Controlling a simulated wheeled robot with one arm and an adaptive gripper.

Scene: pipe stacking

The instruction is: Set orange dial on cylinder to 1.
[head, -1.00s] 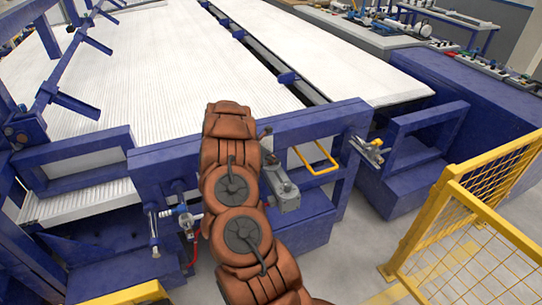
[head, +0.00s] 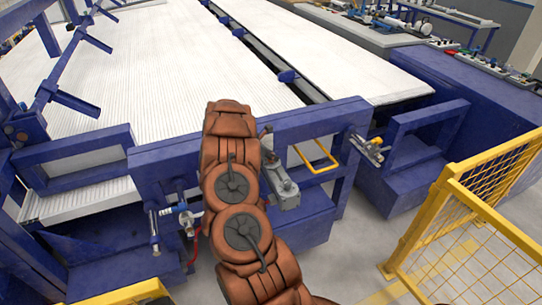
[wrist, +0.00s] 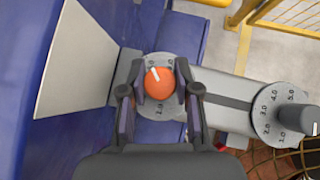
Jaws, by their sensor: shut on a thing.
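The orange dial (wrist: 159,84) is a round knob with a white pointer line, seen near the middle of the wrist view. It sits on a round grey scale plate (wrist: 163,108) on a grey cylinder body (wrist: 228,88). The pointer is toward the upper left of the plate. Some numbers show around the plate, but they are small and partly hidden by the knob and fingers. My gripper (wrist: 158,90) has one finger on each side of the dial and is shut on it. In the head view my brown arm hides the gripper and the dial.
A second grey dial (wrist: 282,113) with larger printed numbers stands right of the orange one. A blue frame (head: 320,120) with a yellow handle (head: 316,160) stands before the white ribbed table (head: 150,70). A yellow mesh fence (head: 480,200) stands at the right.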

